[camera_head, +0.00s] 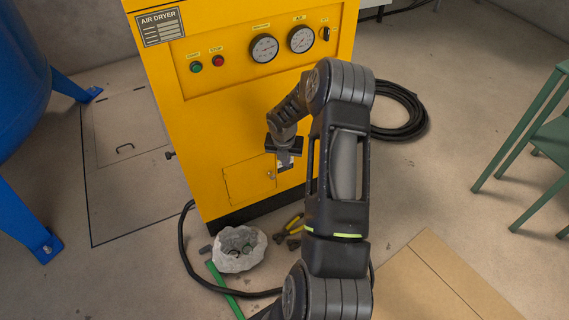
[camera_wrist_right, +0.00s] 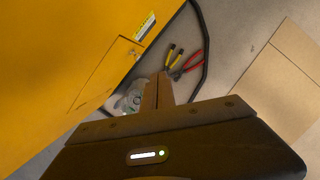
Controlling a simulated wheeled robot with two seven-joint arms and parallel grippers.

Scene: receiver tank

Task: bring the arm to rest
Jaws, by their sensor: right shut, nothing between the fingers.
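My right arm reaches up the middle of the head view and bends at the elbow toward the yellow air dryer (camera_head: 225,110). My right gripper (camera_head: 284,162) hangs in front of the dryer's lower front, beside a small access door (camera_head: 249,180). In the right wrist view the gripper's fingers (camera_wrist_right: 158,92) are together with nothing between them. The door shows there too, shut (camera_wrist_right: 104,72). I cannot tell whether the gripper touches the dryer. My left gripper is not in view.
A blue tank (camera_head: 20,75) stands left, a green frame (camera_head: 520,130) right. Flat cardboard (camera_head: 440,285) lies front right. A coiled hose (camera_head: 410,110) lies behind.

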